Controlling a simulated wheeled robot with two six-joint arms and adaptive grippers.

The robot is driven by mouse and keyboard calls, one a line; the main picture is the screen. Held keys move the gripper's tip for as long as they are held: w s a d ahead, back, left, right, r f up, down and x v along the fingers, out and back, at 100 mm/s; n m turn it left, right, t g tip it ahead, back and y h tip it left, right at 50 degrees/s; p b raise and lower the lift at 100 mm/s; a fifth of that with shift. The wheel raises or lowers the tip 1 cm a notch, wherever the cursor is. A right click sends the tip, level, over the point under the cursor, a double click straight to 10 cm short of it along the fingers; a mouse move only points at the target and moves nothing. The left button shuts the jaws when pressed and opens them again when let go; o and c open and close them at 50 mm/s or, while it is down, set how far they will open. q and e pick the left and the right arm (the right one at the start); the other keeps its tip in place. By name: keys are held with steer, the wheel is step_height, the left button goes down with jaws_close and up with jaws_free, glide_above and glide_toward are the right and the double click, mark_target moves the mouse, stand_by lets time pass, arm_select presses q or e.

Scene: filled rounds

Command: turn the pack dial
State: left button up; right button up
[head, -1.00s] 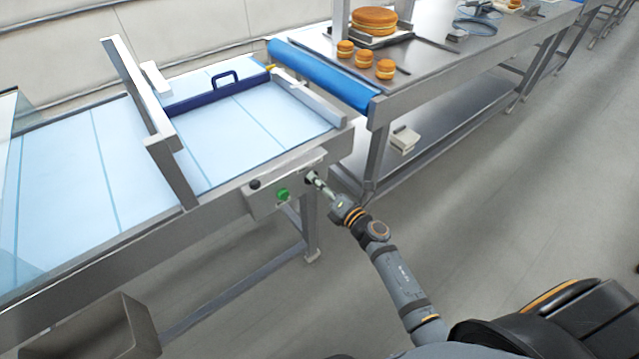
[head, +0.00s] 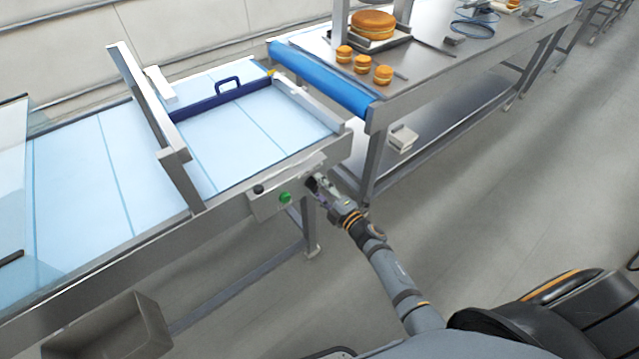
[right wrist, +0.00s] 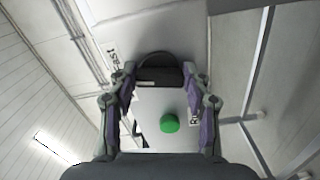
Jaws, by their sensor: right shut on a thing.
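The control panel (head: 268,203) is a grey box on the front side of the conveyor, with a black knob at its left, a green button (head: 285,197) and the black pack dial (head: 311,183) at its right end. In the right wrist view the dial (right wrist: 160,74) is a dark round knob with a bar, between the fingertips. My right gripper (head: 319,184) is shut on the dial, one finger on each side; it fills both sides of the right wrist view (right wrist: 160,84). The dial is partly hidden by the gripper in the head view. My left gripper is out of view.
The conveyor's blue-white belt (head: 80,180) runs left, with a metal frame and a blue handled bar (head: 220,97) over it. A steel table (head: 440,75) with cakes stands at the back right. A grey bin (head: 110,335) is at the lower left. The right floor is clear.

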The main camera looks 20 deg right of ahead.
steer(key=shift+f+m+p, duration=0.1)
steer(key=shift+m+p, duration=0.7)
steer(key=shift+m, duration=0.8)
steer(key=o, duration=1.2)
steer(key=shift+c, duration=0.2)
steer(key=shift+s, duration=0.1)
steer(key=v, duration=1.2)
